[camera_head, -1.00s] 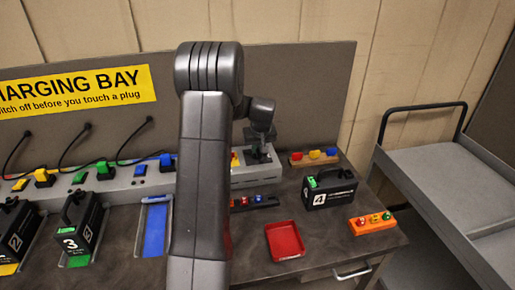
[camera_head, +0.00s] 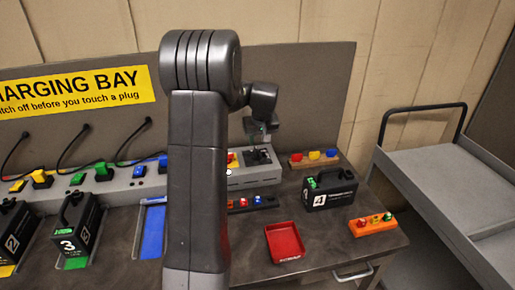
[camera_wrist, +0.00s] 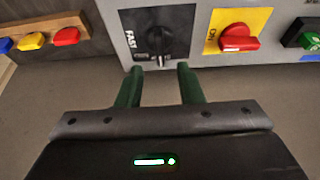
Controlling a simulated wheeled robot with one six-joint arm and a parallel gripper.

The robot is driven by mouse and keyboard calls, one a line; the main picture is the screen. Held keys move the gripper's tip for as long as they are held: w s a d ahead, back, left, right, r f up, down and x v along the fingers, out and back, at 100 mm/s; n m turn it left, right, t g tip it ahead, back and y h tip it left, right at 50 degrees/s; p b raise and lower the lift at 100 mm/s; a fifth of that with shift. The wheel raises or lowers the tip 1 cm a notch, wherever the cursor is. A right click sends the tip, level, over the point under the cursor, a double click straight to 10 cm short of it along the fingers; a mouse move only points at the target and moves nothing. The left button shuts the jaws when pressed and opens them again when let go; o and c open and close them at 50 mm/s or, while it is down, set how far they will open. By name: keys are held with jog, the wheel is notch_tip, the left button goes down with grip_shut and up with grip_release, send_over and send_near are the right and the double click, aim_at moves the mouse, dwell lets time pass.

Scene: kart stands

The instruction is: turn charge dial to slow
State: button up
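The charge dial, a black knob (camera_wrist: 157,42) on a dark square plate, is at the top of the wrist view. The word FAST shows to its left; other marks on the plate are too small to read. The knob's bar looks roughly up and down in that view, but which mark it points to I cannot tell. My gripper (camera_wrist: 160,71) has its two green fingers apart with nothing between them, just off the dial and not around it. In the head view the gripper (camera_head: 264,138) hangs above the dial plate (camera_head: 260,157).
A red switch (camera_wrist: 239,38) on a yellow plate sits beside the dial. A block with coloured knobs (camera_head: 300,163), a black battery case marked 4 (camera_head: 325,195) and a red tray (camera_head: 284,242) are to the right. A yellow charging bay sign (camera_head: 80,91) is on the back panel.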

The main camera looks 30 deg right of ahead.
aim_at(257, 150)
jog(key=v, duration=0.7)
jog(key=shift+r+b, duration=0.35)
jog(key=shift+b, duration=0.05)
jog(key=shift+s+f, duration=0.1)
jog(key=p+x, duration=0.2)
jog(key=x, duration=1.1)
jog(key=shift+f, duration=0.3)
jog(key=shift+r, duration=0.1)
